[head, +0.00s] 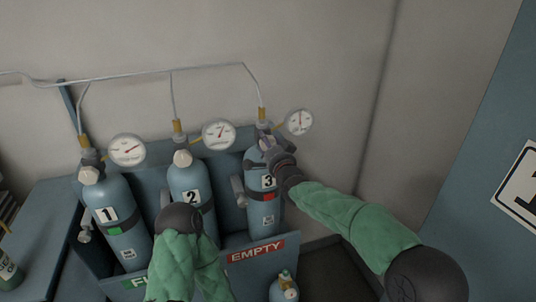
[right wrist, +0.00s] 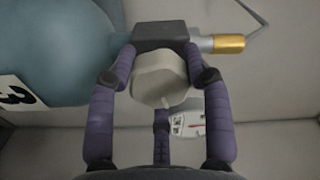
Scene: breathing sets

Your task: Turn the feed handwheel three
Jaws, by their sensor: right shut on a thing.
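Cylinder three (head: 266,204) is a blue bottle with a black "3" label, rightmost of the row. My right gripper (head: 270,146) reaches its top from the right and hides most of the valve there. In the right wrist view, the pale, many-sided handwheel (right wrist: 160,80) sits between the purple fingers of my right gripper (right wrist: 162,62), which is shut on it. A dark block and a brass fitting (right wrist: 229,44) lie just beyond the wheel.
Cylinder one (head: 118,235) and cylinder two (head: 189,180) stand to the left, with pale handwheels on top. Round gauges (head: 219,135) and thin pipes run above. A green and red sign panel (head: 257,252) fronts the rack. A small bottle (head: 284,290) stands below it.

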